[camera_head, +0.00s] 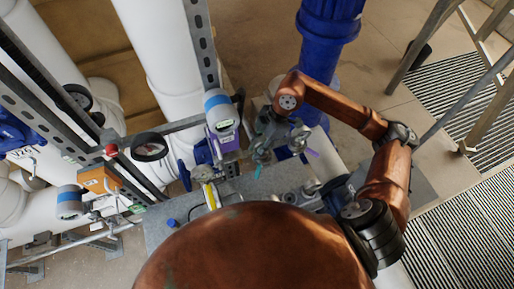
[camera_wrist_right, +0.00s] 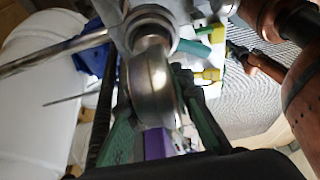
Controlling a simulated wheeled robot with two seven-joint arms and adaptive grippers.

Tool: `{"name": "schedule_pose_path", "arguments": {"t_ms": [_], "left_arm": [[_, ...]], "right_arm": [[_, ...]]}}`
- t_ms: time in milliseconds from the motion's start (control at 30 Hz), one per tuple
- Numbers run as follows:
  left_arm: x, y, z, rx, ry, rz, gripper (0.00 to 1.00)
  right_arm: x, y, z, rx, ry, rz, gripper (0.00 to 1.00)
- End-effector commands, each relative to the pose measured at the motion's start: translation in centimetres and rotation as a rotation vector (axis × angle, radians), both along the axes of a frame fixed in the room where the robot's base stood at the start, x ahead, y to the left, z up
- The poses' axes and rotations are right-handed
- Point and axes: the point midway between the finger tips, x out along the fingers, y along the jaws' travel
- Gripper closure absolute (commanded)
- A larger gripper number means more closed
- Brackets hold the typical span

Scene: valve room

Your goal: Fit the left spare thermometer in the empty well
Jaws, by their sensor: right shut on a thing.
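My right gripper (camera_head: 262,148) hangs over the pipework, right of a blue-and-grey instrument. In the right wrist view its green fingers (camera_wrist_right: 150,135) are shut on a round steel-coloured body (camera_wrist_right: 148,80), which looks like the thermometer. A purple patch (camera_wrist_right: 157,143) shows between the fingers below that body. Its stem cannot be made out for sure. The empty well cannot be told apart from the fittings around the gripper. My left gripper is not in view.
The blue-and-grey instrument (camera_head: 217,108) stands close left of the gripper. A slotted steel upright (camera_head: 202,42) rises behind it. A blue pipe (camera_head: 328,30) stands at the back. Steel fittings (camera_head: 290,195) crowd the front. A black ring-shaped part (camera_head: 150,147) is further left.

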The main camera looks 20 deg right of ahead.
Motion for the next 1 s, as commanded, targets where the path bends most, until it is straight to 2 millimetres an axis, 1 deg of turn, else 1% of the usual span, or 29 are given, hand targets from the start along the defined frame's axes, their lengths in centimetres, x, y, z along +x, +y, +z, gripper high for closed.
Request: {"name": "schedule_pose_path", "arguments": {"t_ms": [233, 533, 967, 1000], "left_arm": [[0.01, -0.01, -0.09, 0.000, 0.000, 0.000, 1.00], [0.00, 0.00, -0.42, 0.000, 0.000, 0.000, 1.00], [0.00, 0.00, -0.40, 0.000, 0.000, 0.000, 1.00], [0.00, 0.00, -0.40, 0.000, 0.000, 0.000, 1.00]], "right_arm": [[0.01, 0.00, -0.14, 0.000, 0.000, 0.000, 0.96], [0.01, 0.01, -0.89, 0.000, 0.000, 0.000, 0.96], [0.02, 0.01, -0.88, 0.000, 0.000, 0.000, 0.96], [0.02, 0.02, -0.88, 0.000, 0.000, 0.000, 0.77]]}}
